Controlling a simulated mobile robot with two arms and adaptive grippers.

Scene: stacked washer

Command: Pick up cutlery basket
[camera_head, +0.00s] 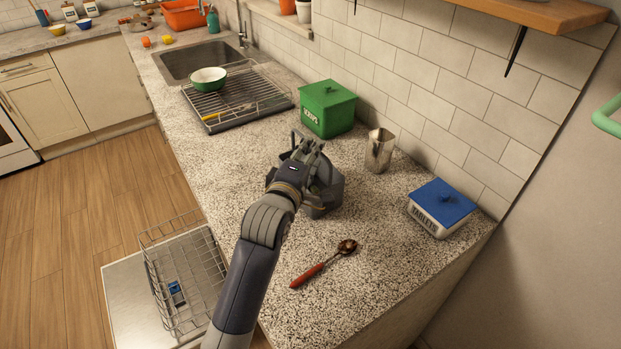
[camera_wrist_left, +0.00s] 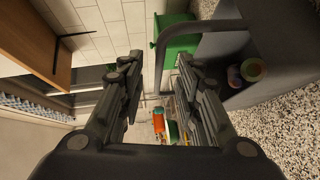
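The dark grey cutlery basket (camera_head: 330,194) stands on the speckled counter, largely hidden behind my left arm and hand. Its side and arched handle show at the upper right in the left wrist view (camera_wrist_left: 222,45). Small round reddish and green items show at its side or inside; I cannot tell which. My left gripper (camera_head: 307,147) is above the basket, at its handle. In the left wrist view the fingers (camera_wrist_left: 160,88) are spread apart, with the handle bar in the gap, not clearly touching either finger. My right gripper is not in view.
A green lidded box (camera_head: 327,108) and a metal jug (camera_head: 380,150) stand behind the basket. A blue-lidded tablets box (camera_head: 442,207) is right; a red-handled spoon (camera_head: 322,265) lies in front. A dish rack (camera_head: 240,105) is left. An open dishwasher rack (camera_head: 185,275) is below the counter.

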